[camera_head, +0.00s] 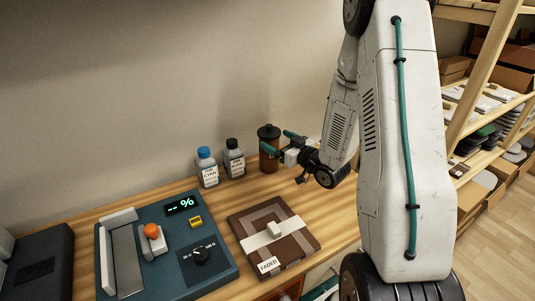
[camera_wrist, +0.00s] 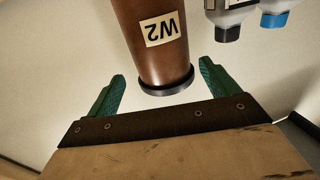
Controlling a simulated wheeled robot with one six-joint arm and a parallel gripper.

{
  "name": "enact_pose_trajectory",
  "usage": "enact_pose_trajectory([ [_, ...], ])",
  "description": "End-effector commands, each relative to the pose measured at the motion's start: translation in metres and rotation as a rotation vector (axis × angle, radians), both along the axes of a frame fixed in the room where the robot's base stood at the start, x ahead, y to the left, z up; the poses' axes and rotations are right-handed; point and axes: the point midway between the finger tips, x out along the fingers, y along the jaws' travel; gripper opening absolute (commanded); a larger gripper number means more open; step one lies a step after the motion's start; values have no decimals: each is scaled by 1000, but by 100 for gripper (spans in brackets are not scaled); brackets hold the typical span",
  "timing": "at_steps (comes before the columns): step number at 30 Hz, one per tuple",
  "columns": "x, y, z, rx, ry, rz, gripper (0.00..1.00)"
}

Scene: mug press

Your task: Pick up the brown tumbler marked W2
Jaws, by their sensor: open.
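The brown tumbler (camera_head: 268,161) with a dark lid stands upright at the back of the wooden table. In the wrist view the tumbler (camera_wrist: 150,50) appears upside down, with its W2 label readable and its dark rim nearest the palm. My gripper (camera_head: 276,140) is at the tumbler's upper part, coming from the right. In the wrist view the green fingers of my gripper (camera_wrist: 162,68) are open, one on each side of the tumbler, with gaps showing near the rim. Part of the tumbler is cut off by the wrist view's edge.
Two bottles, one with a blue cap (camera_head: 207,168) and one with a black cap (camera_head: 234,158), stand left of the tumbler. A blue press panel (camera_head: 213,273) and a brown patterned square (camera_head: 300,241) lie in front. Shelves (camera_head: 495,110) are at right.

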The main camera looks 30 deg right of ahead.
Motion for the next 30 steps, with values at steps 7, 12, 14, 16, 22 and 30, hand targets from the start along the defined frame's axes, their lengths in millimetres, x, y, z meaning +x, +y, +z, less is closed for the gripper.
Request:
enact_pose_trajectory([
  [7, 24, 11, -1, -2, 0, 4, 87],
  [12, 49, 19, -2, -2, 0, 5, 87],
  [14, 54, 19, -2, -1, 1, 3, 87],
  [16, 56, 20, -2, -1, 1, 2, 87],
  [22, 56, 19, -2, -1, 1, 2, 73],
  [30, 56, 19, -1, -1, 0, 1, 18],
])
